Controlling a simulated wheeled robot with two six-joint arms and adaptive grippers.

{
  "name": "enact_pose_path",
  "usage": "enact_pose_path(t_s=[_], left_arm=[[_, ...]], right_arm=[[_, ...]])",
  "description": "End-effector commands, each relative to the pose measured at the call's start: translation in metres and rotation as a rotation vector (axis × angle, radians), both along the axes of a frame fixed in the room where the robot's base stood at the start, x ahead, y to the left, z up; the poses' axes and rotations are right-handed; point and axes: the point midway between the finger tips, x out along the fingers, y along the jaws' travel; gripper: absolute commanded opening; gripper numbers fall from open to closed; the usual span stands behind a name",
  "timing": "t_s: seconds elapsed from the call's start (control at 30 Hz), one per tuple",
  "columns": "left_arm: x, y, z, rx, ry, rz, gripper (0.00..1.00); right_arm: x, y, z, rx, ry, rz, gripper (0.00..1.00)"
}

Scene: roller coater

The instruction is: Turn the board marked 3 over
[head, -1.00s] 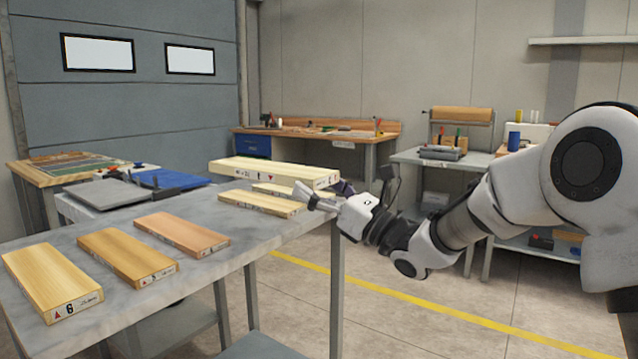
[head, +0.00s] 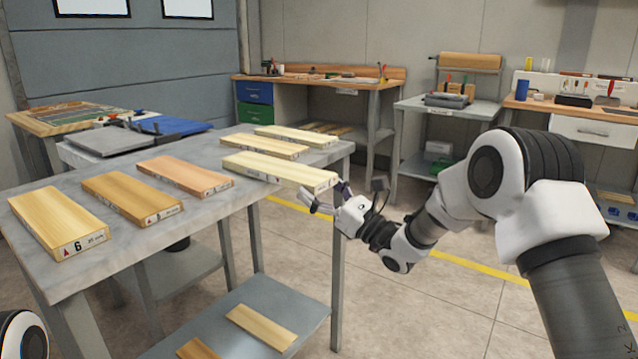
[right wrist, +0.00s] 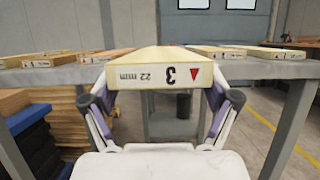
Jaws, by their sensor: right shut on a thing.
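The board marked 3 (head: 270,168) is a pale wood plank at the table's right edge, its near end jutting past the edge. In the right wrist view its end label (right wrist: 165,76) has the red triangle at right and "22 mm" at left, the reverse order of board 6's label. My right gripper (head: 325,198) is shut on this end, one finger on each side in the right wrist view (right wrist: 166,98). The board lies low and about level; I cannot tell if it touches the tabletop. My left gripper is not in view.
The grey table (head: 130,180) also holds board 6 (head: 60,220), a tan board (head: 130,197), a reddish board (head: 185,176) and two pale boards (head: 262,145) (head: 297,136) behind board 3. Loose boards (head: 262,325) lie on the lower shelf. Benches stand behind.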

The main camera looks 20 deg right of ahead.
Motion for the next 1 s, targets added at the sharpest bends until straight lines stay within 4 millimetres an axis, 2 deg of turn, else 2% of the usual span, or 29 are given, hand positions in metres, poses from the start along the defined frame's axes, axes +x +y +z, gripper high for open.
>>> enact_pose_path(t_s=[0.23, 0.27, 0.3, 0.7, 0.87, 1.0], left_arm=[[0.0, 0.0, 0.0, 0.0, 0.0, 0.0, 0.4], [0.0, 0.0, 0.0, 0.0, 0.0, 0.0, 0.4], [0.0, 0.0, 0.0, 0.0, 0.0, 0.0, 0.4], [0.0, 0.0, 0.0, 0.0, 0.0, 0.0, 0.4], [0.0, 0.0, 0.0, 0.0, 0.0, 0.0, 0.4], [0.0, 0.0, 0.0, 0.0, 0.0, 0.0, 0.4]], right_arm=[[0.0, 0.0, 0.0, 0.0, -0.002, 0.0, 0.43], [0.0, 0.0, 0.0, 0.0, -0.002, 0.0, 0.97], [0.0, 0.0, 0.0, 0.0, -0.002, 0.0, 1.0], [-0.004, -0.004, -0.003, 0.001, 0.0, -0.002, 1.0], [-0.027, -0.022, -0.014, 0.004, 0.002, -0.003, 1.0], [-0.054, -0.044, -0.029, 0.006, 0.003, -0.005, 1.0]])
